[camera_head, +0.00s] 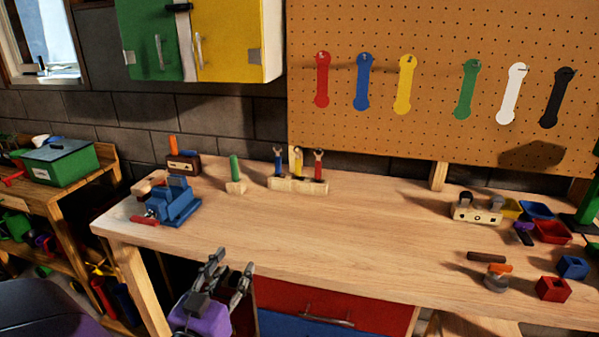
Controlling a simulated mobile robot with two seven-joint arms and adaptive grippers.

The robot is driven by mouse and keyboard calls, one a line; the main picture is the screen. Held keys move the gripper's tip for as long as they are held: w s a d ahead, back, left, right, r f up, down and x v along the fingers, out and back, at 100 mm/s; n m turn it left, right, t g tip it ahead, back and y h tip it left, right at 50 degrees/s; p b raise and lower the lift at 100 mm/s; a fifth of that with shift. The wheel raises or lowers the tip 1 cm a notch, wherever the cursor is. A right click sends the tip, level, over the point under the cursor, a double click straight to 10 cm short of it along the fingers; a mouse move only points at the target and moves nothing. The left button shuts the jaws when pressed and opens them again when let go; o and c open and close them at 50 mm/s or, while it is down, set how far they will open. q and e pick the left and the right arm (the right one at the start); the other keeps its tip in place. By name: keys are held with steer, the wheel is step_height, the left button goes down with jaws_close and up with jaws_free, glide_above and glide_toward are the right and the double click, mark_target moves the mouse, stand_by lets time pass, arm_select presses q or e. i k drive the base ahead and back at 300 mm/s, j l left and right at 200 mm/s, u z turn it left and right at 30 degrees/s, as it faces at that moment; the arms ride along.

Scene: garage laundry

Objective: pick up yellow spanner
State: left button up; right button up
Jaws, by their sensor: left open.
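A yellow spanner (297,163) stands upright in a small wooden holder (298,186) near the back of the workbench. A blue spanner (278,161) stands to its left and a red spanner (318,165) to its right in the same holder. The lower ends of the spanners are hidden. My left gripper (233,262) is open and empty at the front edge of the bench, well in front of and left of the holder. My right gripper is out of view.
The wooden workbench (370,230) is clear between its front edge and the holder. A blue vise (177,203) and a green-handled tool (235,172) stand left. Bins and a wooden block (477,211) are right. Coloured spanner shapes, one yellow (405,85), show on the pegboard (435,30).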

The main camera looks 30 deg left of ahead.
mark_target(298, 160)
steer(key=i+j, duration=0.25)
steer(key=i, duration=0.2)
steer(key=i+j, duration=0.2)
steer(key=i, duration=0.3)
steer(key=i+j, duration=0.25)
steer(key=i, duration=0.2)
